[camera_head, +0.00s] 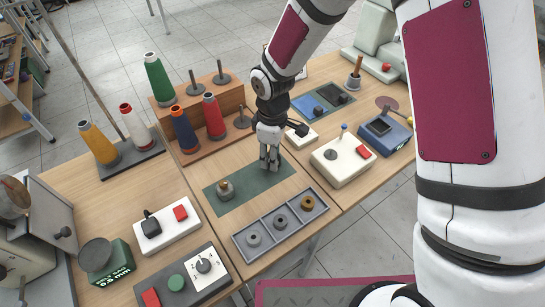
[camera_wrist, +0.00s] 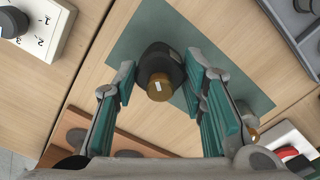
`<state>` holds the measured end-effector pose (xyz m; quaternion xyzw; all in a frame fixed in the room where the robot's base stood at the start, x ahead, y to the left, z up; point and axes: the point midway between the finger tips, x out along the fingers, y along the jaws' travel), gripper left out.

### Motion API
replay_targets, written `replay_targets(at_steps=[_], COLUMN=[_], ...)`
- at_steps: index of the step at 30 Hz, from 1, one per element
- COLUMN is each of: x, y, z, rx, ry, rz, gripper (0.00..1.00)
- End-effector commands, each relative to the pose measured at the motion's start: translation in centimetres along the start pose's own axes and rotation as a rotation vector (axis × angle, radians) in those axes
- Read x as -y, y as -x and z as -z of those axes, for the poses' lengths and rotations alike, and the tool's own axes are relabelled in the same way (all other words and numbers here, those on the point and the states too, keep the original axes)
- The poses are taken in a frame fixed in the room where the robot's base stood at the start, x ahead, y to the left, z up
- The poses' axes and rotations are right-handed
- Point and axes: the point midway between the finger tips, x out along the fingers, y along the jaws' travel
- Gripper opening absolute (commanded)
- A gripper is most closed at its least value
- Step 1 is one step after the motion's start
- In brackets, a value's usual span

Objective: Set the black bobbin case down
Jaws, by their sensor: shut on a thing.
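My gripper (camera_head: 269,163) points down over the right part of the green mat (camera_head: 243,195). In the wrist view my gripper (camera_wrist: 158,82) is shut on the black bobbin case (camera_wrist: 150,58), a dark rounded body with a brass-coloured centre, held between the green finger pads. In the head view the fingers mostly hide the case. It is low over the mat, but I cannot tell whether it touches. A grey piece with a brass-coloured top (camera_head: 225,189) stands on the mat's left part. It is partly hidden by a finger in the wrist view (camera_wrist: 246,112).
A grey three-compartment tray (camera_head: 268,212) with ring-shaped parts lies in front of the mat. A wooden spool rack (camera_head: 232,100) stands behind. A white joystick box (camera_head: 341,163) is to the right, a white switch box (camera_head: 166,232) to the left. The mat's middle is bare.

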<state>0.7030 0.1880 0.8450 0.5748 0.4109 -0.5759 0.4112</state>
Motion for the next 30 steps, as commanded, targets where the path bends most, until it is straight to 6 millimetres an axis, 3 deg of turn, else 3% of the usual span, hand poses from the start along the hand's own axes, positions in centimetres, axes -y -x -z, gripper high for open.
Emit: replay_targets(at_steps=[4, 15, 16, 18, 30], x=[0.0, -0.1, 0.0, 0.0, 0.0], y=[-1.7, -2.2, -2.1, -2.1, -1.5], z=[0.0, 0.0, 0.0, 0.0, 0.0], rx=[0.001, -0.001, -0.001, -0.001, -0.002], ry=[0.002, 0.001, 0.001, 0.001, 0.000], rz=[0.000, -0.002, -0.002, -0.002, -0.002], gripper=[0.06, 0.06, 0.45, 0.58, 0.58])
